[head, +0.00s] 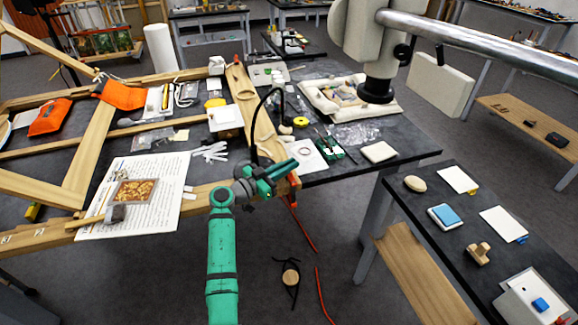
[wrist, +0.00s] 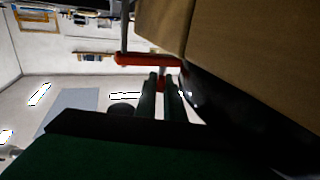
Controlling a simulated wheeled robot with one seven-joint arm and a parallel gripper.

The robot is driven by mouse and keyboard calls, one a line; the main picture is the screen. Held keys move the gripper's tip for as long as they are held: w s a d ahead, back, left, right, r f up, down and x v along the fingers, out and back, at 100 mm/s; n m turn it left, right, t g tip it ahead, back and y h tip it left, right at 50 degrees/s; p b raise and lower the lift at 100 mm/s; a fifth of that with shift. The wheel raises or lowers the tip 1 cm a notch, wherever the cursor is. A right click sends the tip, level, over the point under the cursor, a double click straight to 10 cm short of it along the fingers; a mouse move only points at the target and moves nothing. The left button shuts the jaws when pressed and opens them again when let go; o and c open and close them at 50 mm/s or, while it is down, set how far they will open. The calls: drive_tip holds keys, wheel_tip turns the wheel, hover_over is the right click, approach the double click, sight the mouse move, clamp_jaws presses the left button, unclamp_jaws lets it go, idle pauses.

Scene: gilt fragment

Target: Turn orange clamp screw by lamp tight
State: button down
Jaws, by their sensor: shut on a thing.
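The orange clamp (head: 294,181) sits at the front end of the wooden beam, close to the base of the black gooseneck lamp (head: 264,112). In the head view my green gripper (head: 288,170) reaches its front side and hides much of it. In the wrist view the clamp's orange-red bar (wrist: 150,60) crosses below the wooden beam (wrist: 225,45). My gripper (wrist: 160,82) has its two fingers close together around a small orange-red piece, the clamp screw (wrist: 160,85). Most of the screw is hidden between the fingers.
A printed sheet (head: 140,205) with a gilt fragment (head: 134,191) lies left of my arm. Red cords (head: 303,230) hang below the clamp. The floor in front is mostly open.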

drive_tip(key=shift+f, duration=0.2)
drive_tip(key=c, duration=1.9)
unclamp_jaws()
drive_tip(key=shift+o, duration=0.2)
drive_tip(key=shift+r, duration=0.1)
drive_tip(key=v, duration=1)
drive_tip(key=shift+s+a, duration=0.3)
